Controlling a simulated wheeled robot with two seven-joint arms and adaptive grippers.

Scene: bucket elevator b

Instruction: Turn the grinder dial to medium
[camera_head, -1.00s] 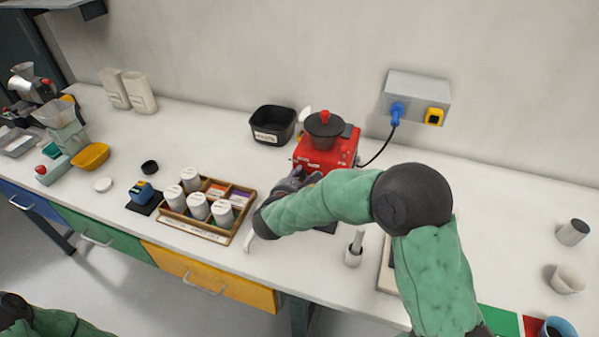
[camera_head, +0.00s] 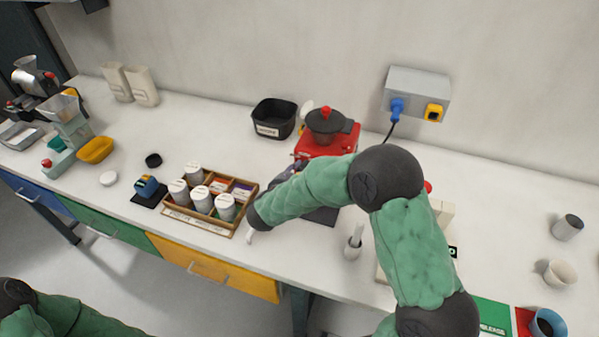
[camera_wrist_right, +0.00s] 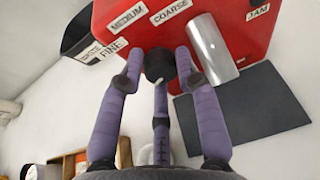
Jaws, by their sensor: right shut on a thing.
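The red grinder (camera_head: 326,137) stands at the back of the counter, with a dark round top and red knob. In the right wrist view its front face (camera_wrist_right: 235,30) carries the labels FINE, MEDIUM (camera_wrist_right: 127,17), COARSE and JAM. The black dial (camera_wrist_right: 157,64) sits below MEDIUM and COARSE. My right gripper (camera_wrist_right: 158,72) has its purple fingers closed around the dial; I cannot tell which label the dial points to. In the head view my right gripper (camera_head: 287,172) is at the grinder's front, mostly hidden by my arm. My left gripper is out of the picture.
A silver cylinder (camera_wrist_right: 212,48) sticks out beside the dial, near the right finger. A dark mat (camera_wrist_right: 240,107) lies in front of the grinder. A black bin (camera_head: 274,119) stands left of it, and a wooden tray (camera_head: 237,222) with white canisters is nearer the front.

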